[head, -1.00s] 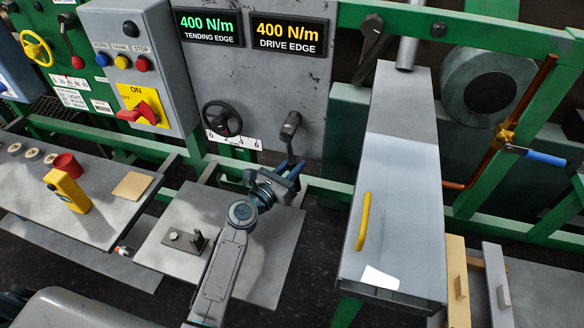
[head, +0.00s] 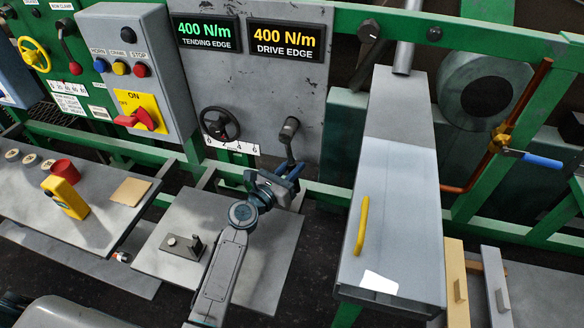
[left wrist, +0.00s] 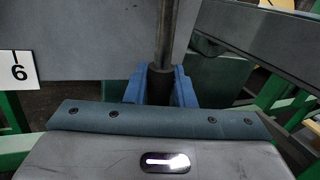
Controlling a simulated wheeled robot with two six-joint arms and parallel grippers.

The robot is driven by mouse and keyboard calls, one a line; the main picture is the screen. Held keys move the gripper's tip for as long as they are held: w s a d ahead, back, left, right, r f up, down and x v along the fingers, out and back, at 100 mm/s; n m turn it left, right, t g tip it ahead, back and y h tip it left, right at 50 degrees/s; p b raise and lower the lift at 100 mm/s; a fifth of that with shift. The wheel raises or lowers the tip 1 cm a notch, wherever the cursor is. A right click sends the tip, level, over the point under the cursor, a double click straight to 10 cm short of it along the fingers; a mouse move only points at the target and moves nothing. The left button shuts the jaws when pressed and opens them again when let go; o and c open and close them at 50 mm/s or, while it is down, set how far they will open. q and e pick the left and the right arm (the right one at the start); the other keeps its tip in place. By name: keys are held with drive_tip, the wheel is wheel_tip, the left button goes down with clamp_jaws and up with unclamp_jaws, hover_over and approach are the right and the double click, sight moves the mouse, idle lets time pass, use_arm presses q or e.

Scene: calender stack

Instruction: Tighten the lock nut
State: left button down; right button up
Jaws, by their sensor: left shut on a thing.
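A dark lever with a thick round head (head: 289,128) sits on the grey panel, right of the black handwheel (head: 220,123). Its thin rod hangs down to my left gripper (head: 292,175). That gripper's blue fingers are shut on the lower end of the lever. In the left wrist view a dark cylindrical grip (left wrist: 160,84) stands upright between the blue fingers (left wrist: 160,90). No separate nut can be made out, and the fingers hide the lever's lower tip. My right gripper is not in view.
A scale strip (head: 232,145) runs under the handwheel. Two displays (head: 207,33) above read 400 N/m. A grey chute with a yellow handle (head: 361,226) stands close on the right. A grey plate (head: 269,255) lies below my left arm, with a small dark bracket (head: 184,247).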

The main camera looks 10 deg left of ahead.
use_arm(q)
drive_tip(key=shift+a+r, duration=0.1)
drive_tip(key=shift+a+m+p, duration=0.4)
drive_tip(key=shift+m+p, duration=0.1)
drive_tip(key=shift+a+m+g+p, duration=0.25)
drive_tip(key=shift+m+g+p, duration=0.05)
drive_tip(key=shift+p, duration=0.05)
drive_tip(key=shift+a, duration=0.2)
drive_tip(key=shift+a+m+p, duration=0.45)
drive_tip(key=shift+m+p, duration=0.15)
drive_tip(key=shift+p, duration=0.1)
idle(0.3)
